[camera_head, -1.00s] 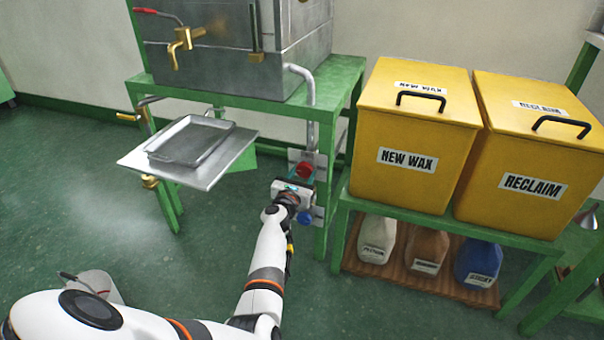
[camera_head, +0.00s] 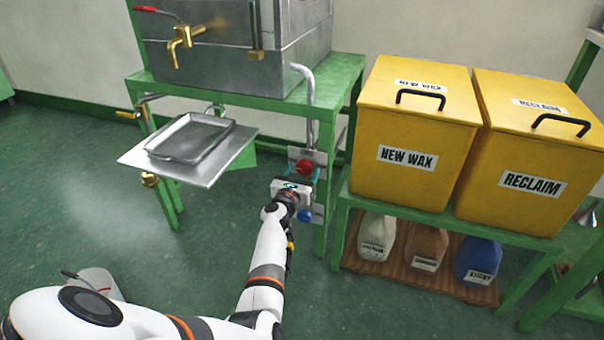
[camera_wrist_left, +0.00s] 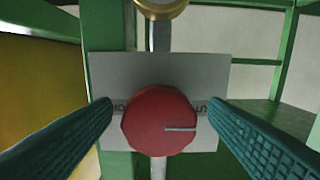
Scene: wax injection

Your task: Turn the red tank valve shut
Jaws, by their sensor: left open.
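The red tank valve (camera_head: 304,167) is a round red knob on a grey plate (camera_head: 320,158) at the green stand's leg. In the left wrist view the red knob (camera_wrist_left: 160,120) faces me, its pale slot line pointing right, and it partly covers lettering on the plate. My left gripper (camera_head: 301,176) is at the valve. Its two teal fingers are open, one on each side of the knob in the wrist view, with the left fingertip close to the rim; I cannot tell whether it touches. My right gripper is not in view.
A blue knob (camera_head: 305,215) sits just below the gripper. A metal pipe (camera_head: 310,100) runs down from the tank (camera_head: 230,40) above the valve. A shelf with a metal tray (camera_head: 190,139) is to the left. Yellow bins (camera_head: 412,150) stand on the right.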

